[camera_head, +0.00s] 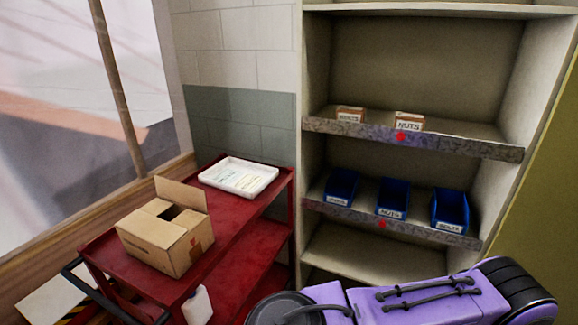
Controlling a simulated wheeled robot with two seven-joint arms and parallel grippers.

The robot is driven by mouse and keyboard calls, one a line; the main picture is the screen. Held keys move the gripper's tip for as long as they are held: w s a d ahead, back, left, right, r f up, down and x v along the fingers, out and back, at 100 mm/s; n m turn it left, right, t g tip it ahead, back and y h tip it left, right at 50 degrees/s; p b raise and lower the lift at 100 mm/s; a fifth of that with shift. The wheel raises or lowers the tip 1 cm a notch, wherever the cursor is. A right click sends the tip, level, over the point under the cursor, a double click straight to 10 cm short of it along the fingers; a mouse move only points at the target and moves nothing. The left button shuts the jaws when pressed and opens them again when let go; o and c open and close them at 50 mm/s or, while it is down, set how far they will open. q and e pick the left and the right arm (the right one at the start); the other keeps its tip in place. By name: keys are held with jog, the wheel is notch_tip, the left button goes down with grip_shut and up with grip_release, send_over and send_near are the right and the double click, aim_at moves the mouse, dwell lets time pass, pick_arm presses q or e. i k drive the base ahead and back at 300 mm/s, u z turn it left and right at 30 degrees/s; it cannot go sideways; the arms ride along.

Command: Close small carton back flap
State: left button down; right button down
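A small brown cardboard carton (168,240) stands on the top of a red cart (240,240). Its back flap (181,194) stands upright along the far edge. Other top flaps lie folded inward, and a dark opening shows between them near the back flap. A small reddish mark is on the carton's right-hand side. Neither gripper is in view. A purple arm link of mine crosses the bottom right of the picture, apart from the carton.
A white tray (238,176) with papers lies behind the carton on the cart. To the right, a shelf unit (415,140) holds small labelled boxes (408,121) and blue bins (392,198). A white object (197,306) shows at the cart's lower front. A window is at left.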

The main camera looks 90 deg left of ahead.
aim_at(193, 197)
jog(key=i, duration=0.2)
jog(key=u, duration=1.3)
